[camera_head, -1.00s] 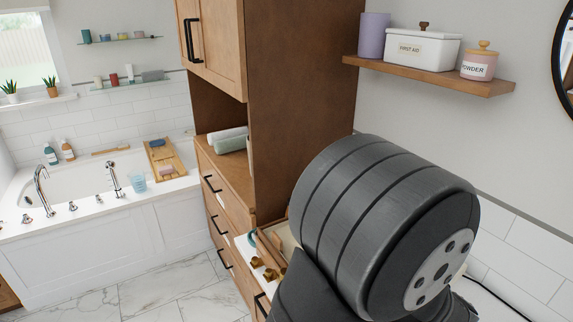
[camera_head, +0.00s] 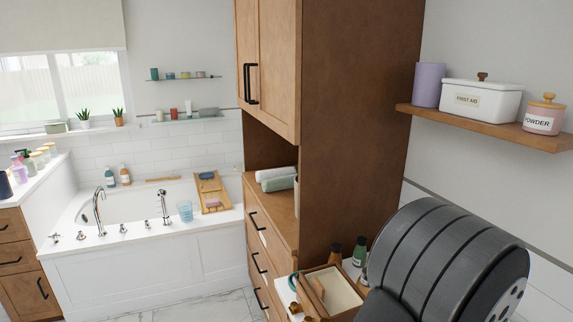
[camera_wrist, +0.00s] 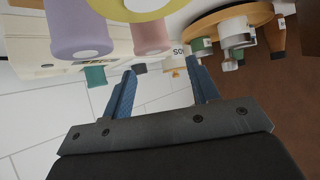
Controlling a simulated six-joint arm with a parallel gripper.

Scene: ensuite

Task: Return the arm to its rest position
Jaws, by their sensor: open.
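My gripper (camera_wrist: 163,80) shows in the wrist view with its two blue fingers spread apart. Nothing sits between the fingertips. In the head view my dark grey arm link (camera_head: 450,255) fills the lower right corner, and the gripper itself is outside that picture. It hides part of the counter beside the tall wooden cabinet.
The tall wooden cabinet (camera_head: 355,120) stands left of my arm. A wall shelf (camera_head: 480,126) carries a purple cylinder (camera_head: 428,85), a first aid box (camera_head: 481,101) and a powder jar (camera_head: 543,117). An open wooden box (camera_head: 334,291) and bottles stand below. A bathtub (camera_head: 150,250) is further left.

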